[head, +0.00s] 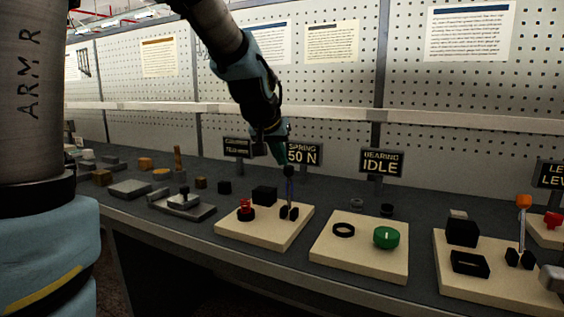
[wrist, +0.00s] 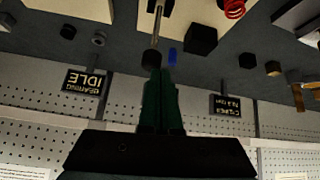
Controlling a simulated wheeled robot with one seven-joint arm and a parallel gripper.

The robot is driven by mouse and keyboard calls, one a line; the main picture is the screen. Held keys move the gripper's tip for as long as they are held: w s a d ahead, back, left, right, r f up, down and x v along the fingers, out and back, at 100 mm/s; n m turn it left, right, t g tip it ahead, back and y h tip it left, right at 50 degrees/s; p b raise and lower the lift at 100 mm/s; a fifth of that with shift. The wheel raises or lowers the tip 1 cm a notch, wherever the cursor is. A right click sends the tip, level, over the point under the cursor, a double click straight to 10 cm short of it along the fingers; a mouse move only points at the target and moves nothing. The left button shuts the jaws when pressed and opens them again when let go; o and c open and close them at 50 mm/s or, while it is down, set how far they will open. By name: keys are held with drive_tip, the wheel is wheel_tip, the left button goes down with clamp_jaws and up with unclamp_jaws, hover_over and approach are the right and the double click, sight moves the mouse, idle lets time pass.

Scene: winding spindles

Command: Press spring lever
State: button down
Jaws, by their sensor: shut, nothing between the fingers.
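The spring lever (head: 290,195) stands upright on a pale board (head: 262,238) below the "SPRING 50 N" sign (head: 302,154). It has a thin rod and a dark knob at the top. In the wrist view, its metal rod (wrist: 157,28) ends in the dark knob just ahead of my fingertips. My gripper (head: 287,165) is shut and empty, right at the lever's top. It also shows in the wrist view (wrist: 160,70), with green fingers. I cannot tell whether the fingertips touch the knob; the fingers partly hide it.
A red spring (head: 246,207) and a black block (head: 264,195) share the lever's board. To the right is a board with a green knob (head: 386,238), then one with an orange-tipped lever (head: 523,203). Grey plates (head: 130,188) and small blocks lie left. A pegboard wall stands behind.

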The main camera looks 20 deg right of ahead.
drive_tip(key=s+a+f+b+v, duration=0.1)
drive_tip(key=v, duration=0.8)
drive_tip(key=shift+s, duration=0.15)
idle(0.7)
drive_tip(key=s+a+f+n+g+y+p, duration=0.2)
drive_tip(key=s+a+f+p, duration=0.1)
drive_tip(key=a+f, duration=0.6)
drive_tip(key=s+a+f+n+g+y+p, duration=0.2)
drive_tip(key=a+f, duration=0.7)
drive_tip(key=a, duration=0.5)
drive_tip(key=shift+s+n+g+y+p, duration=0.4)
drive_tip(key=shift+s+n, duration=0.3)
drive_tip(key=shift+s, duration=0.4)
